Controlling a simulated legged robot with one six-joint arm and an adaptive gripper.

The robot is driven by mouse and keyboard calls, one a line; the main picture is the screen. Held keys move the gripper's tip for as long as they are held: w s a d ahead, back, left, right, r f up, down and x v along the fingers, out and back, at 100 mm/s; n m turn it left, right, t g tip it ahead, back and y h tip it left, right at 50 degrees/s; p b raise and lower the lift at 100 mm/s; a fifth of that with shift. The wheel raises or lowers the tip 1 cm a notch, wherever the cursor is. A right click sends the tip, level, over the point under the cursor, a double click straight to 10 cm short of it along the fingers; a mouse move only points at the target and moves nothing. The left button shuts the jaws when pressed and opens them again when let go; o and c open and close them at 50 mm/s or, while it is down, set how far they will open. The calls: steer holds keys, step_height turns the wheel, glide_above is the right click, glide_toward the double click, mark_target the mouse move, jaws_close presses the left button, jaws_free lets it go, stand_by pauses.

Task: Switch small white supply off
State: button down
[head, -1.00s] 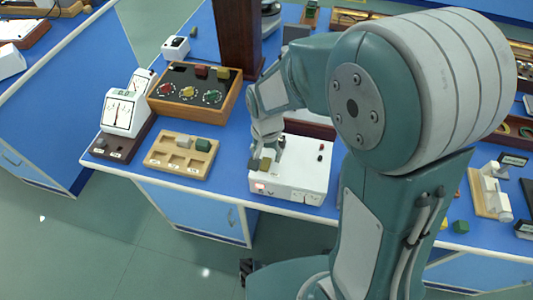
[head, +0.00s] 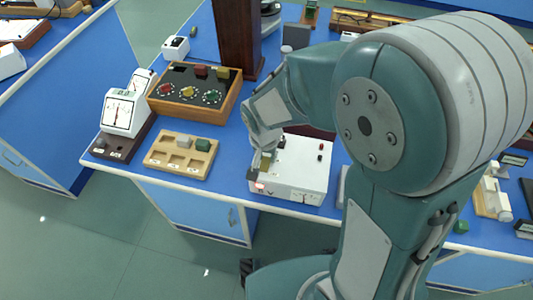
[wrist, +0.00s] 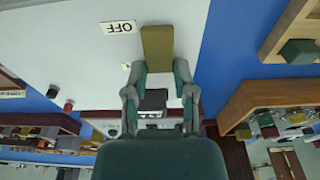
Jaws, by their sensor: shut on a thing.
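The small white supply (head: 308,170) is a white box near the front edge of the blue bench. A red patch (head: 260,187) shows on its front left corner. My gripper (head: 265,149) is over the left part of its top. In the wrist view, my gripper (wrist: 160,74) has its fingertips closed on an olive switch lever (wrist: 157,46), which also shows in the head view (head: 266,160). The lever's base is hard to make out.
A wooden tray with blocks (head: 181,156) and a wooden box with coloured knobs (head: 195,90) stand left of the supply. A white meter (head: 122,112) stands farther left. A dark brown post (head: 238,40) rises behind. Some bare blue bench lies between tray and supply.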

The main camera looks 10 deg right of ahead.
steer(key=shift+s+t, duration=0.15)
steer(key=shift+t, duration=0.55)
steer(key=shift+r+h, duration=0.1)
steer(key=shift+h, duration=0.2)
steer(key=shift+c, duration=2.2)
jaws_free()
steer(key=shift+a, duration=0.15)
steer(key=v, duration=1.1)
steer(key=shift+s+r, duration=0.2)
steer(key=shift+r, duration=0.15)
steer(key=shift+a, duration=0.1)
